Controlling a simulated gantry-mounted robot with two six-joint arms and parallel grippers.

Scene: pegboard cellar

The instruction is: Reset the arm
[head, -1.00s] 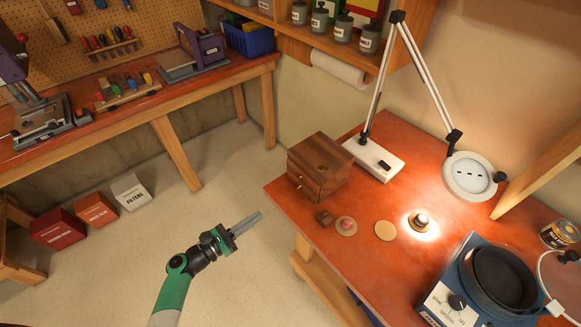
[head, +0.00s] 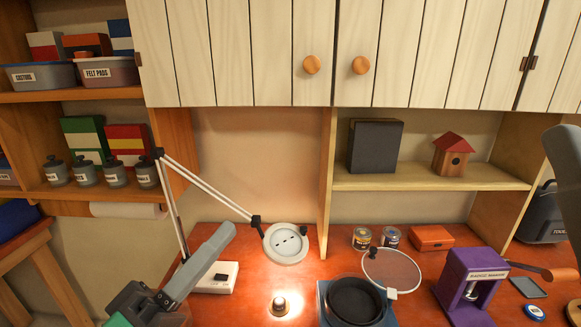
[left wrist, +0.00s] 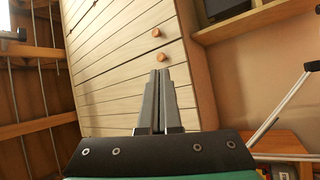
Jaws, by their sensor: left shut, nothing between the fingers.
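My left gripper (head: 226,234) is at the lower left of the head view, raised in front of the wooden workbench (head: 258,245), with its grey fingers pointing up and to the right. The fingers are closed together with nothing between them.
A magnifier lamp (head: 286,243) stands on the bench near the left gripper. A blue machine with a dark bowl (head: 355,300) and a purple press (head: 470,285) stand further right. The white cabinet (head: 230,50) hangs above. Shelves (head: 80,95) stand at the left.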

